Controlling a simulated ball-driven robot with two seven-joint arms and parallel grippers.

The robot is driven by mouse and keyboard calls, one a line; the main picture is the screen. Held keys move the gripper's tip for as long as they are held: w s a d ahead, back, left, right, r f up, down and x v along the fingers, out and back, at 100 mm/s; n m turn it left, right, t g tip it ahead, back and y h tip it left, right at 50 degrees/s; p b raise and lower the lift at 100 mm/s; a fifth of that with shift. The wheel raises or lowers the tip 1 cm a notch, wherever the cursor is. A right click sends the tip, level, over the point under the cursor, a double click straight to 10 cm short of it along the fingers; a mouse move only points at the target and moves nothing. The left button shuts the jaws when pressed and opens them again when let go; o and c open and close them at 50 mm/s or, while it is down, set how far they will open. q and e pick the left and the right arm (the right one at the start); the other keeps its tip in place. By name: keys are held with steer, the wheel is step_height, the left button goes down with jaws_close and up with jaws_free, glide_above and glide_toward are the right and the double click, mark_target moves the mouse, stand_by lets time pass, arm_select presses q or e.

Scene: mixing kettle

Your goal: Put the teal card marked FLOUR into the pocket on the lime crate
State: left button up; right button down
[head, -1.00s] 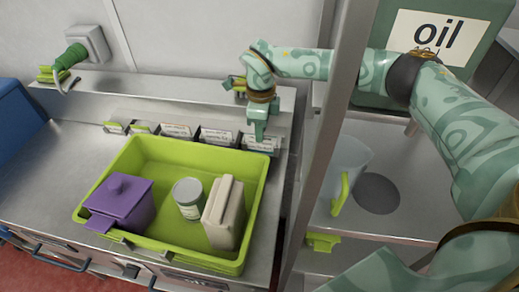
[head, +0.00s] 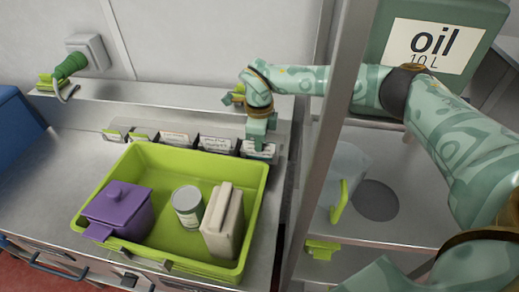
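The lime crate (head: 258,205) stands on the steel counter. Its near wall carries a small holder (head: 145,258) that looks like the pocket; I cannot see a card in it. Along the back of the counter is a row of dark holders with pale cards, including a middle card (head: 215,143) and a rightmost card (head: 262,151). Their print is too small to read, and I cannot pick out the teal FLOUR card. My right gripper (head: 257,138) points down at the rightmost holder, partly covering its card. Its finger gap is not visible. My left gripper is out of view.
The crate holds a purple lidded box (head: 118,208), a grey tin (head: 188,205) and a beige container (head: 224,222). A steel post (head: 325,130) stands right of the crate. Beyond it are a clear jug (head: 345,170) and an oil container (head: 432,45). Counter left of the crate is clear.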

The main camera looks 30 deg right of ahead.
steer(key=shift+r, duration=0.2)
steer(key=shift+r+p, duration=2.4)
steer(key=shift+r, duration=0.45)
